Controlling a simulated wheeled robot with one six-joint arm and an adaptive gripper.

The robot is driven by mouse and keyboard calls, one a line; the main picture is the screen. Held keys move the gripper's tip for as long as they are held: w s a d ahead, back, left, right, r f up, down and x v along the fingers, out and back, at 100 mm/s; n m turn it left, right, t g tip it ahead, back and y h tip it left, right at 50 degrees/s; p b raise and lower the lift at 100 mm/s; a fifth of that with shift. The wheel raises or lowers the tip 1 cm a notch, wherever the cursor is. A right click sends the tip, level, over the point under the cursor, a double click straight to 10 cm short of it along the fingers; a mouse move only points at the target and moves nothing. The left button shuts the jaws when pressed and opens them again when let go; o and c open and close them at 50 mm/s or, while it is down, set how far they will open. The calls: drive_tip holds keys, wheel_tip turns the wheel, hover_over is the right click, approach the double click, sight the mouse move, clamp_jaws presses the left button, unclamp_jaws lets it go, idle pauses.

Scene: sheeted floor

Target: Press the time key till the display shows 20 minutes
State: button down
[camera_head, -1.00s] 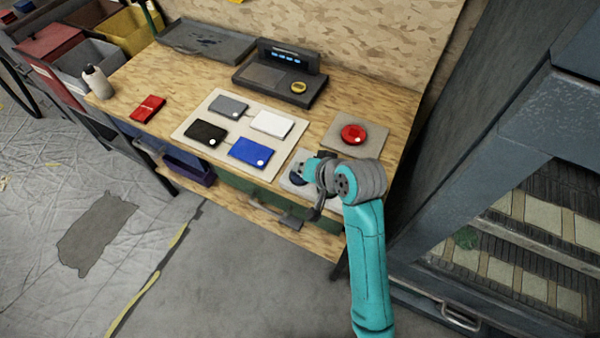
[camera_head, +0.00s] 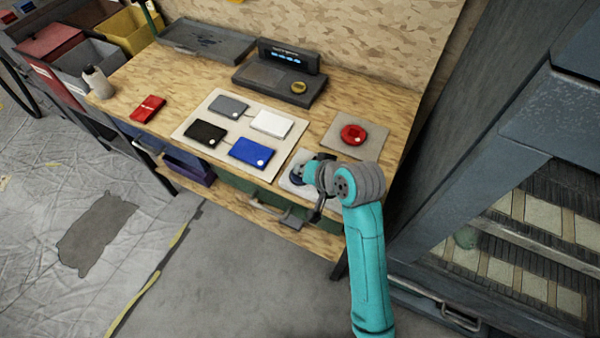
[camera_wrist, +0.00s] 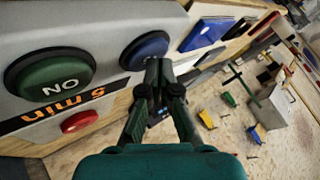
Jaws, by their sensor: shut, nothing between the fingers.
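A pale key panel (camera_head: 289,186) lies at the table's front edge, partly hidden by my arm.
A red button (camera_head: 353,134) sits on a grey plate behind the panel. A board (camera_head: 190,128) with several coloured pads lies to the left. A red packet (camera_head: 148,109) and a tray (camera_head: 205,42) are farther left. A tall grey cabinet (camera_head: 470,110) stands close on the right.

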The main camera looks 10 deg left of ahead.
drive_tip(key=shift+f, duration=0.15)
idle(0.3)
drive_tip(key=shift+r, duration=0.8)
drive_tip(key=shift+r, duration=2.5)
